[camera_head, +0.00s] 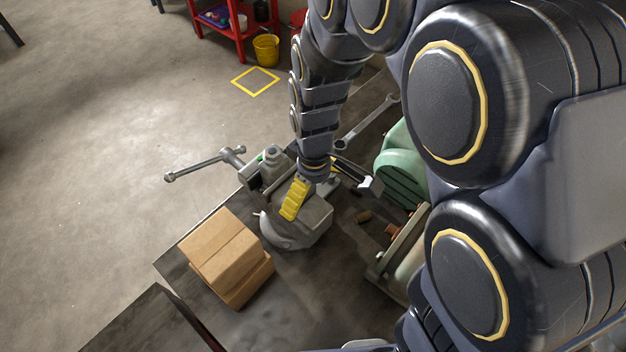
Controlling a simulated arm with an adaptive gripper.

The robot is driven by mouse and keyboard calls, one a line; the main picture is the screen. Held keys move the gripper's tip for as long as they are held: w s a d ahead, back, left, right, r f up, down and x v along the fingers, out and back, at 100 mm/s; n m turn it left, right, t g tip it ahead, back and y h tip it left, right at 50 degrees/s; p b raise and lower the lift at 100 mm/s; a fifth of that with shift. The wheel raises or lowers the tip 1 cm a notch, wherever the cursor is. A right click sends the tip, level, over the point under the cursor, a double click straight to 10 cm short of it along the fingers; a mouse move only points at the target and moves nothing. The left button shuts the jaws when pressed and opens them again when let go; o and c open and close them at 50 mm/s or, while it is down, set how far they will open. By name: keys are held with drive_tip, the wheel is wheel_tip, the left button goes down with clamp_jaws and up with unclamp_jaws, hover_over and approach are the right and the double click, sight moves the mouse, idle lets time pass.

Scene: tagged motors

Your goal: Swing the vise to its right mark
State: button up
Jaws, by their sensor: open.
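The grey metal vise (312,228) stands on the dark workbench in the middle of the view. Its screw end and long bar handle (205,162) point to the left, out past the bench edge. My gripper (328,200) is over the vise body with its fingers spread. One yellow-padded finger lies in front of the body; whether it touches cannot be told. The other finger reaches right, partly hidden. A small green spot (260,157) shows by the screw end; I cannot tell whether it is a mark. My wrist hides part of the vise.
Stacked cardboard boxes (222,252) stand close to the vise at lower left. A green motor (400,175), a wrench (368,122) and a metal-framed part (398,245) lie to the right. A red shelf (240,38) and yellow bucket (266,50) stand on the floor behind.

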sight(314, 212)
wheel_tip(314, 212, down, 6)
drive_tip(key=shift+f, duration=0.25)
drive_tip(key=c, duration=1.2)
